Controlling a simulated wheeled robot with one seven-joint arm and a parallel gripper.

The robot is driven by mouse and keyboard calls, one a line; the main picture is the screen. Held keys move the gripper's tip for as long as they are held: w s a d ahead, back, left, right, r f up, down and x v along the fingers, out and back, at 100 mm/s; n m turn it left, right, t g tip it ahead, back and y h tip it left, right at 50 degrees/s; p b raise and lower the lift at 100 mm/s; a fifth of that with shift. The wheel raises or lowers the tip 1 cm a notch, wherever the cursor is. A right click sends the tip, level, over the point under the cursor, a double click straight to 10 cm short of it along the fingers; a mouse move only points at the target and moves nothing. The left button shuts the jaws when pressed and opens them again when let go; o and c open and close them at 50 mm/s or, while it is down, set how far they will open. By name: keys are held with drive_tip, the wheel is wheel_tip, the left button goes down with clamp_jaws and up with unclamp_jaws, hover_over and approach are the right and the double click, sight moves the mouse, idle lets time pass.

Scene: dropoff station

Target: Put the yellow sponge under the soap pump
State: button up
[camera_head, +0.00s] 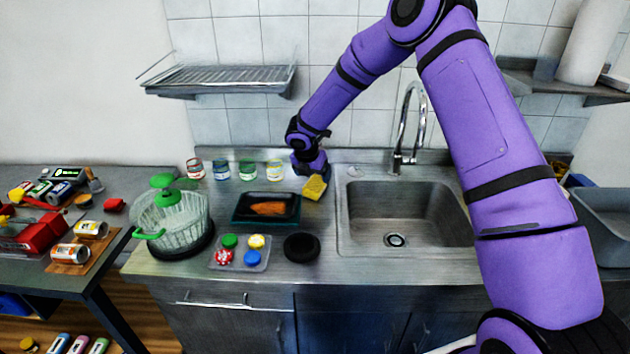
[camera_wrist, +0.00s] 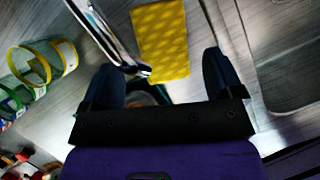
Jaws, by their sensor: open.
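The yellow sponge (camera_head: 315,188) is on the steel counter, between the dark tray and the sink. In the wrist view the sponge (camera_wrist: 162,38) shows its flat textured yellow face just ahead of the fingers. My gripper (camera_head: 311,172) is right behind and above the sponge in the head view. In the wrist view my gripper (camera_wrist: 163,80) is open, with its dark fingers spread wider than the sponge. I cannot tell whether either finger touches it.
Several jars (camera_head: 247,169) line the back. The sink (camera_head: 352,235) with a tall tap (camera_head: 400,130) is right. A green-topped bowl (camera_head: 172,215) stands left.

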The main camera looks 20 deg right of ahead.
drive_tip(key=s+d+r+m+h, duration=0.1)
drive_tip(key=s+d+r+m, duration=0.2)
drive_tip(key=s+r+m, duration=0.7)
drive_tip(key=s+d+r+m, duration=0.3)
drive_tip(key=s+r, duration=0.8)
drive_tip(key=r, duration=0.8)
drive_tip(key=s+d+r+m+t+y, duration=0.1)
drive_tip(key=s+r+m+y, duration=0.1)
drive_tip(key=s+m, duration=0.5)
drive_tip(key=s+d+r+m+t+y, duration=0.1)
drive_tip(key=s+m, duration=0.6)
drive_tip(key=s, duration=1.2)
drive_tip(key=shift+r+m+y, duration=0.4)
drive_tip(key=shift+r, duration=0.15)
drive_tip(key=shift+s, duration=0.1)
drive_tip(key=shift+s+r, duration=0.1)
drive_tip(key=shift+s, duration=0.15)
